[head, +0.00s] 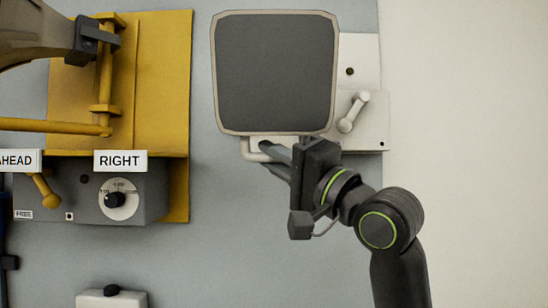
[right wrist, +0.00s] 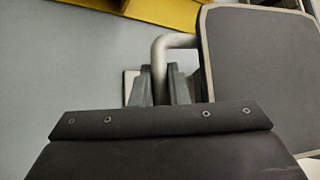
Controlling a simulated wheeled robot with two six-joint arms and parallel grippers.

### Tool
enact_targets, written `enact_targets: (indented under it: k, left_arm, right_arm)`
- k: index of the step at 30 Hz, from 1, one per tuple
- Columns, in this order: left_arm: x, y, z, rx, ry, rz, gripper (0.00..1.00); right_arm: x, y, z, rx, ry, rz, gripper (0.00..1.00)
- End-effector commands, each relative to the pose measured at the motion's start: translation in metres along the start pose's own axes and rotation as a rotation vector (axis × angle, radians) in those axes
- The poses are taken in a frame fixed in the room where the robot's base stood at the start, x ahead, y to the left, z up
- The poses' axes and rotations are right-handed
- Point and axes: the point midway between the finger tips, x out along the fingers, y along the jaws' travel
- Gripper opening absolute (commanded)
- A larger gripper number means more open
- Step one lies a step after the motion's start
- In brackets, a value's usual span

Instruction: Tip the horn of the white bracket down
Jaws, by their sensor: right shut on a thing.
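The white bracket's backplate (head: 364,62) is on the wall at the upper middle of the head view. Its horn (head: 275,72) has a dark square face with a pale rim and covers much of the plate. The horn also shows at the right of the right wrist view (right wrist: 262,75). A bent pale bar (head: 247,150) comes out below the horn. My right gripper (head: 268,152) is shut on this bar, one finger on each side in the right wrist view (right wrist: 162,88). My left gripper is not in view.
A white knobbed lever (head: 352,112) is on the plate, right of the horn. A yellow bracket (head: 165,80) with a brown horn (head: 30,35) is at left, above a grey box (head: 150,185) with a dial. Signs read AHEAD and RIGHT (head: 120,160). The wall at right is clear.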

Motion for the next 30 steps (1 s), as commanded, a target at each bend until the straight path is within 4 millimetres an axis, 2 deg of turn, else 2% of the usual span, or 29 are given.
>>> enact_targets:
  k: [3,12,29,30]
  left_arm:
    - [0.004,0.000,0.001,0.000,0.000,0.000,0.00]
    - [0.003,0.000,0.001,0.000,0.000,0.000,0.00]
    - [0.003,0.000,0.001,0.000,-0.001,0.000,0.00]
    - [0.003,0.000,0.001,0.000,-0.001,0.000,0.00]
  right_arm:
    - [0.005,0.019,-0.005,0.008,-0.002,0.010,0.00]
    - [0.016,0.041,-0.016,0.008,-0.002,0.009,0.00]
    - [0.019,0.047,-0.019,0.006,-0.001,0.010,0.00]
    - [0.019,0.047,-0.019,0.006,-0.001,0.010,0.20]
